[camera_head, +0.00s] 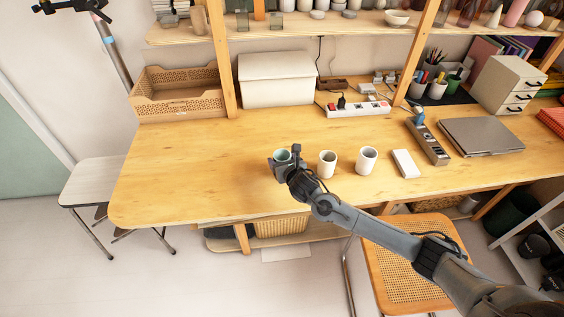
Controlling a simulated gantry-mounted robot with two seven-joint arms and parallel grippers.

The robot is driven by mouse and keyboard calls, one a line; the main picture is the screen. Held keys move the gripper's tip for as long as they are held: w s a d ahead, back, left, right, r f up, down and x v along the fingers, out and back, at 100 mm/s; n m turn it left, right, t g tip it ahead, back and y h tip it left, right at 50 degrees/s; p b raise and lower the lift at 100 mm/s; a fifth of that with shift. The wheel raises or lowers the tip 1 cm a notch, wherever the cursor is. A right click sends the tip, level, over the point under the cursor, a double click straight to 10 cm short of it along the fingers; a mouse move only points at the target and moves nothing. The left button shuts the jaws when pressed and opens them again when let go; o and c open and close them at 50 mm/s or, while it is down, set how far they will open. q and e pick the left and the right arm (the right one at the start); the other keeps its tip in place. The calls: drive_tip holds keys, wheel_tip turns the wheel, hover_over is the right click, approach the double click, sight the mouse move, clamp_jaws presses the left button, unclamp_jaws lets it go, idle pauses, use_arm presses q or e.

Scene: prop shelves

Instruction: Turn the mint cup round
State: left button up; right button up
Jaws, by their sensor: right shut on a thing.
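The mint cup (282,156) stands at the near part of the wooden desk, left of two white cups. Only its mint rim and inside show; the gripper hides most of its body. My right gripper (284,162) is shut on the mint cup, with its arm coming in from the lower right. I cannot tell which way the cup's handle points. My left gripper does not clearly show; a dark piece of equipment at the top left edge cannot be made out.
A white cup (327,164) stands close to the right, then another white cup (367,160) and a white box (406,163). A power strip (358,109) and a white bin (277,80) lie behind. The desk (190,165) is clear to the left.

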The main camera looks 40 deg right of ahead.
drive_tip(key=shift+d+r+n+t+y+p, duration=0.1)
drive_tip(key=shift+n+t+y+p, duration=0.1)
drive_tip(key=shift+n+y, duration=0.35)
drive_tip(key=shift+d+r+n+t+y+p, duration=0.1)
drive_tip(key=shift+n+y+p, duration=0.1)
drive_tip(key=shift+n+y, duration=0.85)
drive_tip(key=shift+y, duration=0.1)
drive_tip(key=shift+a+f+n+y, duration=0.1)
drive_tip(key=shift+f+n+y, duration=0.2)
drive_tip(key=shift+y, duration=0.2)
drive_tip(key=shift+f+b, duration=0.6)
drive_tip(key=shift+b, duration=0.05)
drive_tip(key=shift+a+f, duration=0.1)
drive_tip(key=shift+f, duration=0.1)
drive_tip(key=o, duration=1.4)
drive_tip(key=shift+c, duration=0.2)
